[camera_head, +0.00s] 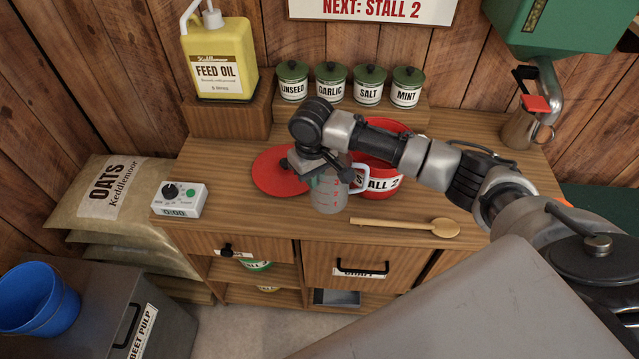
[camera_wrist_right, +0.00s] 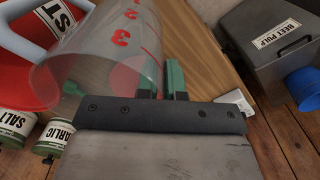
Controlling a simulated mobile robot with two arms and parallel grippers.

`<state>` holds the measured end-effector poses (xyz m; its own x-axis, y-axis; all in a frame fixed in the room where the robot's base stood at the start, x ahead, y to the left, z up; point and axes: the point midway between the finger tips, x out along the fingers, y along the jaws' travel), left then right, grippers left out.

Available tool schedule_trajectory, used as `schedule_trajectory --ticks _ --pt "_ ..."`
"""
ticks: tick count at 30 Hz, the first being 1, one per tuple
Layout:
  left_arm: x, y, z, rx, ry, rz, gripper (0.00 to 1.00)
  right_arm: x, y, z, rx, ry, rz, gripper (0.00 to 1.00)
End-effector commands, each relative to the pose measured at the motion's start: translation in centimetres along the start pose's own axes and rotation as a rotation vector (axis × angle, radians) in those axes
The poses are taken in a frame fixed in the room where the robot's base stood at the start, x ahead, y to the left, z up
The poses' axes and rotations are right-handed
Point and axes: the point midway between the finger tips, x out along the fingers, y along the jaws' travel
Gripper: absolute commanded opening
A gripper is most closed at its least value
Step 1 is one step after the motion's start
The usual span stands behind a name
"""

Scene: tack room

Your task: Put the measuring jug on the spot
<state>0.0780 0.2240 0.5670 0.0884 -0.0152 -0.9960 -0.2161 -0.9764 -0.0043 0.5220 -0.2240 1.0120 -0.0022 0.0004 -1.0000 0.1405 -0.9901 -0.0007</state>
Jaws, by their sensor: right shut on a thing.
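The clear measuring jug (camera_head: 331,194) with red markings is upright at the front middle of the wooden counter, just right of a flat red disc (camera_head: 273,180). I cannot tell whether its base touches the counter. My right gripper (camera_head: 315,176) is at the jug's upper left side, shut on it. In the right wrist view the jug (camera_wrist_right: 105,60) lies against the green fingers (camera_wrist_right: 162,78). The arm hides part of the disc and the jug's top. I see no other marked spot. My left gripper is not in view.
A red "Stall 2" bucket (camera_head: 382,184) stands close behind the jug at right. A wooden spoon (camera_head: 400,225) lies in front. A timer (camera_head: 179,200) sits at the left edge. Feed oil (camera_head: 222,62) and several green-lidded tins (camera_head: 330,84) line the back.

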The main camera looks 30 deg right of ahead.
Motion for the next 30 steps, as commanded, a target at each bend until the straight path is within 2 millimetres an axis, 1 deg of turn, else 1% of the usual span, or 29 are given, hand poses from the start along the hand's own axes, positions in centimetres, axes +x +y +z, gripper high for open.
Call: schedule_trajectory --ticks 5,9,12,15,24,25,29,30 --pt "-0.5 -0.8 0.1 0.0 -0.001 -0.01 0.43 1.7 0.0 0.0 0.002 -0.001 -0.001 0.0" --pt "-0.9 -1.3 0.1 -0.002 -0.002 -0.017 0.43 3.7 -0.1 0.0 0.001 -0.002 0.0 0.0" --pt "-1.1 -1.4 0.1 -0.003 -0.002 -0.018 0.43 4.7 -0.1 0.0 0.001 0.0 -0.001 0.0" --pt "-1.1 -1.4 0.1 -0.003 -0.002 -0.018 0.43 5.1 0.0 0.0 0.001 0.001 0.0 0.0" --pt "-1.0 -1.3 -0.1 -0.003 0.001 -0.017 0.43 5.4 0.0 0.0 0.002 0.001 -0.001 0.0" --pt "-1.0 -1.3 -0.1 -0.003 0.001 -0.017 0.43 5.4 0.0 0.0 0.002 0.001 0.0 0.1" --pt "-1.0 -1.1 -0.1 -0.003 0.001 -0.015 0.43 5.4 0.0 0.0 0.001 0.001 0.0 0.3" --pt "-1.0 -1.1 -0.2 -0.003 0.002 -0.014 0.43 5.4 0.0 0.0 0.001 0.001 0.0 0.33"
